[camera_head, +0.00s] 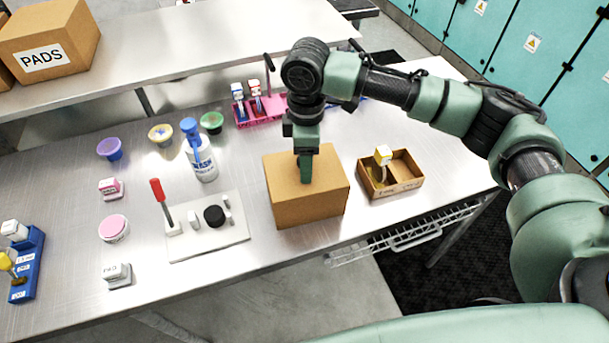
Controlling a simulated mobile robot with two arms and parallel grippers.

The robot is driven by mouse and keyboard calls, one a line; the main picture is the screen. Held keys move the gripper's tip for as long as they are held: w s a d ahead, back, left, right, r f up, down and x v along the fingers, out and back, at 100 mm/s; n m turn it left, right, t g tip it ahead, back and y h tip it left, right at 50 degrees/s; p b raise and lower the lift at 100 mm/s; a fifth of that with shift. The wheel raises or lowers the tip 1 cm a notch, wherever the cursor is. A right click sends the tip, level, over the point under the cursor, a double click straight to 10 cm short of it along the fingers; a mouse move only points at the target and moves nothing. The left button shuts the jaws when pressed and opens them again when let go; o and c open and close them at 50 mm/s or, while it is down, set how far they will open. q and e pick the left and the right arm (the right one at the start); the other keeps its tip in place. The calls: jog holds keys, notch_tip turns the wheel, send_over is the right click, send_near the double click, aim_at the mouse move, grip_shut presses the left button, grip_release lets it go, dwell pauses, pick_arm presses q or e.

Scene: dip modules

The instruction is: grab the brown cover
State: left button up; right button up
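The brown cover (325,200), a plain cardboard-coloured box shape, stands on the metal table right of the middle. My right gripper (305,172) reaches in from the right and points down over the cover's top. Its green finger overlaps the cover in the picture. Only one finger shows clearly, so I cannot tell whether it grips or touches the cover. Anything under the cover is hidden. My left gripper is not in view.
An open brown tray (407,188) with a yellow-topped item is close right of the cover. A white board (235,236) with a red-handled lever, a wash bottle (203,165) and a pink rack (243,120) are left and behind. The front table edge is near.

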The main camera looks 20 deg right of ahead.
grip_shut()
jog(key=shift+r, duration=0.1)
